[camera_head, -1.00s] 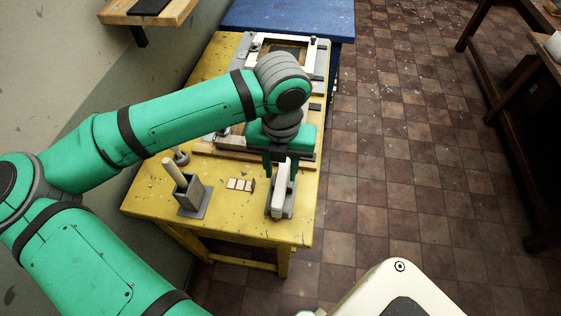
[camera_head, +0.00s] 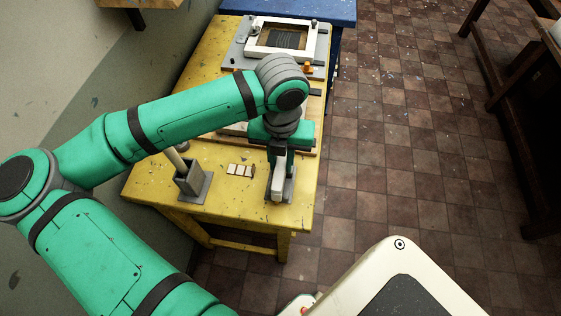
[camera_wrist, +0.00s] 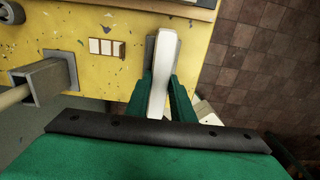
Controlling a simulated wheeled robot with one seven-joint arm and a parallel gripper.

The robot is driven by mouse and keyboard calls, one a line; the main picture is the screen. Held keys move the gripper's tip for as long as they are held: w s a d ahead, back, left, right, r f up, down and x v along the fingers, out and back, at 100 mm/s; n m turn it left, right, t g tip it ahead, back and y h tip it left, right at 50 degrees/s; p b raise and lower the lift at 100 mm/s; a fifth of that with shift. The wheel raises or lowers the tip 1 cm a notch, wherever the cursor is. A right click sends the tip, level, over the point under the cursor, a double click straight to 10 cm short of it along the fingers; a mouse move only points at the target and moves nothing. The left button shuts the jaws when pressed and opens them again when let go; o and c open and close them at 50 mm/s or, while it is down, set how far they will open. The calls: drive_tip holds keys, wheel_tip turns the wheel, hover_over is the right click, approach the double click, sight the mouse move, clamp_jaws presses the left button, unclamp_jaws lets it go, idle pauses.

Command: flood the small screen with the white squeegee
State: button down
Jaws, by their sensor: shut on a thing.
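The white squeegee (camera_head: 279,182) stands in a grey holder (camera_head: 289,190) near the front right of the yellow table. My gripper (camera_head: 280,165) is shut on it from above. In the wrist view the white squeegee (camera_wrist: 163,70) lies between the two green fingers (camera_wrist: 165,98). The holder's grey edge shows beside it, so it still sits in or right at the holder. The small screen (camera_head: 285,38), a white frame with dark mesh, lies on a grey base at the far end of the table. My arm hides part of the middle of the table.
A grey box holder (camera_head: 191,180) with a light handle stands left of the gripper. Several small pale tiles (camera_head: 240,170) lie between them. An orange knob (camera_head: 307,68) sits near the screen. A blue table (camera_head: 310,10) adjoins at the back. Tiled floor is free to the right.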

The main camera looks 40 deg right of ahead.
drive_tip(key=shift+r, duration=2)
drive_tip(key=c, duration=2.3)
unclamp_jaws()
clamp_jaws()
drive_tip(key=shift+r, duration=0.5)
